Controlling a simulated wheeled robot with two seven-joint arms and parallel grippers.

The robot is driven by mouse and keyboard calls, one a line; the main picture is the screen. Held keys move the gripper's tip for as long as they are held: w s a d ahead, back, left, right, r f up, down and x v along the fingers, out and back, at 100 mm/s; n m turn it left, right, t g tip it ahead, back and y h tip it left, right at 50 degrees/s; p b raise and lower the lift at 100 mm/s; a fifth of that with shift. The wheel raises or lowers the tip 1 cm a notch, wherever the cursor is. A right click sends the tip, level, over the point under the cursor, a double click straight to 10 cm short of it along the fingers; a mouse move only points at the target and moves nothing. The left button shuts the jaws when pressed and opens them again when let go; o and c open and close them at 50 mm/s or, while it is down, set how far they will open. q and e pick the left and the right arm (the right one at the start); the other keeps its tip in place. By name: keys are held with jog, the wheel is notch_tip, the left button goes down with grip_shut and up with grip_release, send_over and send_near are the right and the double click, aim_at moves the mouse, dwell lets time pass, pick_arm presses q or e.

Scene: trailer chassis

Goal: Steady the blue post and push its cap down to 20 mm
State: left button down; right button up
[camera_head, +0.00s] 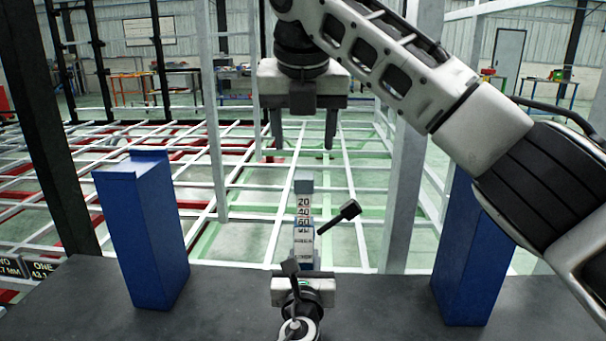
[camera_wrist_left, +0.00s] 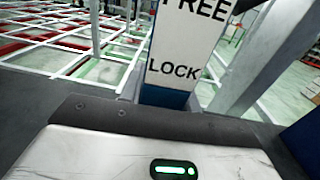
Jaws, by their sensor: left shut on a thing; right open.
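The blue post (camera_head: 317,262) stands upright in the middle, its front mostly covered by a white plate with 20, 40 and 60 marks and lower lettering. A grey cap (camera_head: 304,184) tops it. A black lever (camera_head: 338,216) sticks out to the right and upward. The left wrist view shows FREE and LOCK on the plate (camera_wrist_left: 185,45), with blue (camera_wrist_left: 165,97) below. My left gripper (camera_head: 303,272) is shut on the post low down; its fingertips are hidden. My right gripper (camera_head: 303,142) is open and empty, pointing down above the cap, fingers apart on either side.
Blue blocks stand at left (camera_head: 145,235) and right (camera_head: 468,260) on the dark table (camera_head: 225,300). My right arm crosses the upper right. A white frame grid lies behind, with grey uprights (camera_head: 405,150) near the post.

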aim_at(304, 176)
jog(key=x, duration=1.1)
jog(key=shift+f, duration=0.4)
jog(key=c, duration=1.1)
